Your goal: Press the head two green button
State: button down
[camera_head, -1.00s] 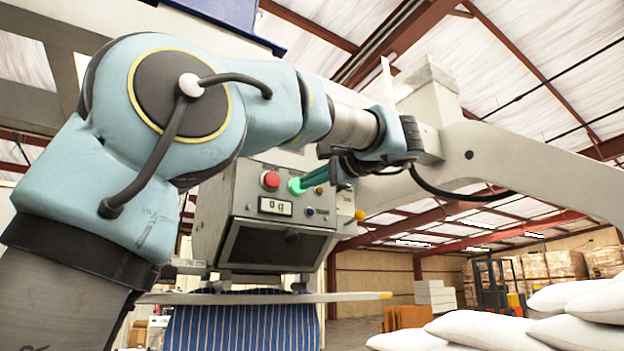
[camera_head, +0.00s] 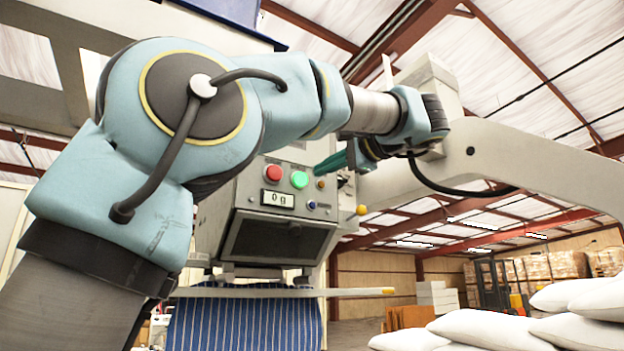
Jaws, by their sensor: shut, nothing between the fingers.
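The green button (camera_head: 299,180) is on the front panel of the grey control box (camera_head: 228,229), just right of a red button (camera_head: 273,173). It is round and now fully uncovered. A small display (camera_head: 277,199) below them reads "0 g". My gripper (camera_head: 322,170) has green fingers and points left toward the panel. Its tips appear to the right of the green button, with a small gap in the picture. The fingers look closed together with nothing held.
A small orange knob (camera_head: 320,184) and a blue knob (camera_head: 311,205) sit near the green button. White sacks (camera_head: 480,329) are piled at the lower right.

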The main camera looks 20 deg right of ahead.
jog(key=v, duration=0.6)
jog(key=shift+b, duration=0.3)
jog(key=w+a+f+m+g+h, duration=0.1)
jog(key=w+f+m+g, duration=0.15)
jog(key=w+f, duration=1.05)
jog(key=w+a+f+n+g, duration=0.15)
jog(key=a+f, duration=0.25)
jog(key=f, duration=0.4)
jog(key=w+a+f+g, duration=0.2)
jog(key=a+f, duration=0.1)
jog(key=f, duration=0.4)
jog(key=w+a+f+g, duration=0.15)
jog(key=a+f, duration=0.25)
jog(key=f, duration=0.4)
jog(key=s+a+f+n+g+h, duration=0.1)
jog(key=s+a+f+n+g, duration=0.1)
jog(key=s+a+f+n, duration=0.2)
jog(key=s+a+f+n+g+h, duration=0.2)
jog(key=s+a+f+n, duration=0.3)
jog(key=a+f, duration=0.5)
jog(key=s+a+f+n+g+h, duration=0.1)
jog(key=s+a+f+n+g, duration=0.3)
jog(key=f, duration=0.9)
jog(key=s+a+n, duration=0.1)
jog(key=s+a, duration=0.1)
jog(key=a, duration=0.1)
jog(key=shift+a+f+h, duration=0.3)
jog(key=shift+h, duration=0.1)
